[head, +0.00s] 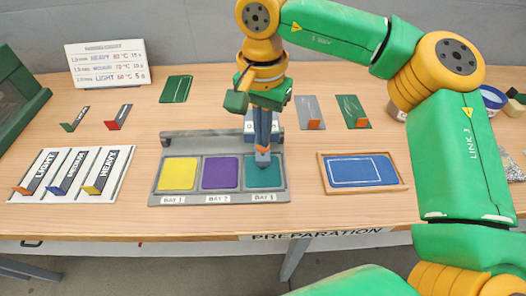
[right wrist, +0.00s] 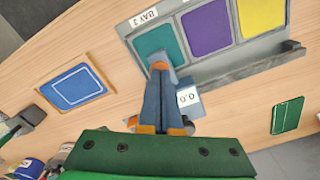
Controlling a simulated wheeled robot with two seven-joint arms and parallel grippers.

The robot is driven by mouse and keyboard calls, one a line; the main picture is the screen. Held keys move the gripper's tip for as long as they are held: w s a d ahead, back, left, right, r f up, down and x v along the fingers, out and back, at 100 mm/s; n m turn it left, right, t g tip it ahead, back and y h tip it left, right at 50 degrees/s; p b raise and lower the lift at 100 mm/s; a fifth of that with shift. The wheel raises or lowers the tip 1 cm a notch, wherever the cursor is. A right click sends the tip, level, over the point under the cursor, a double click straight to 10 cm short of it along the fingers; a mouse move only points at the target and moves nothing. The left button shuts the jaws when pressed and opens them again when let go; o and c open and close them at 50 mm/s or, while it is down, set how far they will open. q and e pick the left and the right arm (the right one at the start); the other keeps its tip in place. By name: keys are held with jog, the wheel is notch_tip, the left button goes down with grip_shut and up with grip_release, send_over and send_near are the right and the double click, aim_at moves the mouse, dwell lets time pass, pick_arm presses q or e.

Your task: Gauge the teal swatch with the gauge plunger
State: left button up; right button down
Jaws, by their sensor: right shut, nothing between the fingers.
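The teal swatch (head: 263,179) lies flat in bay 3, the right-hand bay of a grey three-bay tray (head: 219,199); it also shows in the right wrist view (right wrist: 152,42). My right gripper (head: 262,150) is shut and empty, pointing down at the back part of the teal swatch. In the right wrist view its fingertips (right wrist: 160,68) overlap the swatch's edge; I cannot tell whether they touch anything. A gauge box with a 0.0 readout (right wrist: 188,97) stands behind bay 3, partly hidden by the fingers. The plunger is not clearly distinguishable. My left gripper is not in view.
A yellow swatch (head: 178,173) and a purple swatch (head: 220,173) fill bays 1 and 2. A wooden tray with a blue panel (head: 361,171) lies to the right. A LIGHT/MEDIUM/HEAVY board (head: 70,174) lies left. A sign (head: 107,62) stands at the back.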

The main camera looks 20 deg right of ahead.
jog(key=shift+f+b, duration=0.6)
jog(key=shift+f, duration=0.3)
dwell(0.4)
notch_tip(320, 180, up, 7)
jog(key=p, duration=0.6)
jog(key=shift+r+p, duration=0.1)
jog(key=shift+p, duration=0.3)
